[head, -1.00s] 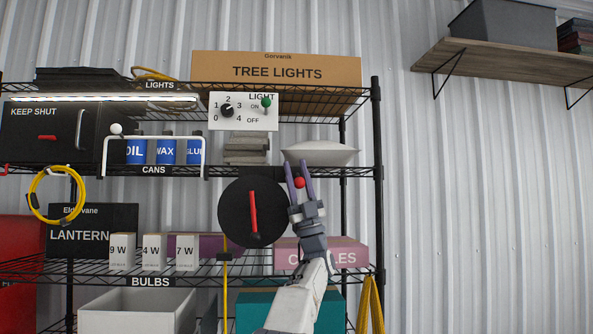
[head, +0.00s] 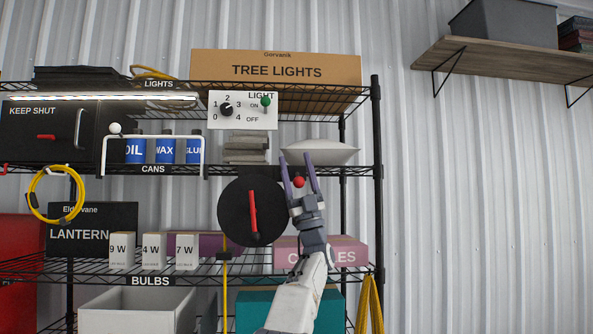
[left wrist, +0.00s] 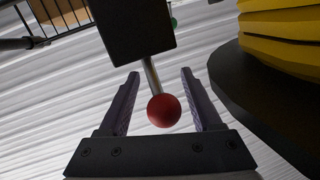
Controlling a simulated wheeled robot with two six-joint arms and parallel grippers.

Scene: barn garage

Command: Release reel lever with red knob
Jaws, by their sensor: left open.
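The red knob (head: 299,182) sits beside the right edge of the black reel disc (head: 235,222). In the left wrist view the red knob (left wrist: 164,111) is a ball on the end of a short metal rod (left wrist: 152,76), which comes out of a dark block (left wrist: 130,30). My left gripper (head: 297,157) is open, its purple fingers on either side of the knob. In the left wrist view gaps show between the knob and both fingers of my left gripper (left wrist: 160,73). My right gripper is not in view.
A red bar handle (head: 253,212) is on the reel's face. In the left wrist view yellow coils (left wrist: 285,40) and the reel's dark flange (left wrist: 245,95) lie close on the right. A pink box (head: 345,254) stands behind my arm.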

